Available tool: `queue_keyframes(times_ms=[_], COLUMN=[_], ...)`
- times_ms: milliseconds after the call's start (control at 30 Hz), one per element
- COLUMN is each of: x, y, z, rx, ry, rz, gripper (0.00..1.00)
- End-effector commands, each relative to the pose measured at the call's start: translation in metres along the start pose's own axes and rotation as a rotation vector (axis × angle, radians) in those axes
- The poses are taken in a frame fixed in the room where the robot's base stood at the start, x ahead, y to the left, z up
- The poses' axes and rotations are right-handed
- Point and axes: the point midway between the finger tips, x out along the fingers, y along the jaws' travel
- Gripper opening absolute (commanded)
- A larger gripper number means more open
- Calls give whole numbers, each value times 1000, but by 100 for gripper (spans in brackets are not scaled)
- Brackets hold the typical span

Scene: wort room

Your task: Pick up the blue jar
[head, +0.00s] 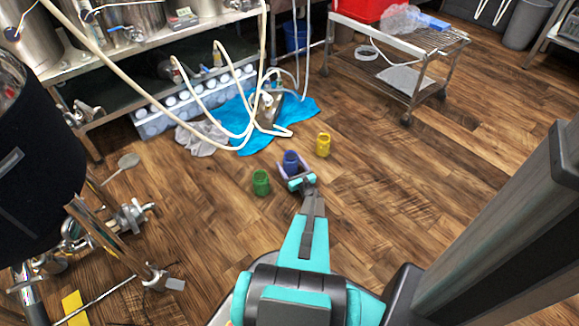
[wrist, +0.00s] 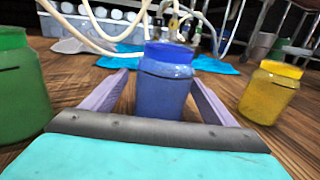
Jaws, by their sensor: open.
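The blue jar (head: 291,160) stands upright on the wooden floor, with a darker blue lid. In the wrist view the blue jar (wrist: 165,85) is in the middle, between the two purple fingers of my gripper (wrist: 158,98). In the head view my gripper (head: 294,172) is open around the jar, one finger on each side. A gap shows between each finger and the jar. The jar's lowest part is hidden behind the gripper's front edge in the wrist view.
A green jar (head: 261,182) stands to the left of the blue jar and a yellow jar (head: 323,144) to the right. Behind lie a blue cloth (head: 305,107) and pale hoses (head: 245,130). A wire cart (head: 400,75) stands at the back right. Floor at right is clear.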

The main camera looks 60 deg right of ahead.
Motion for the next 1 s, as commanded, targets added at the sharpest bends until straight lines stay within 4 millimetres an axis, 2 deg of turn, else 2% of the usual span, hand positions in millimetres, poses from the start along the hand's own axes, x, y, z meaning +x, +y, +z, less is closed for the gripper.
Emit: queue_keyframes(times_ms=[500,1000], x=[48,49], y=[-4,-4], z=[-1,0], rx=[0,0], ry=[-1,0], rz=[-1,-2], gripper=[80,80])
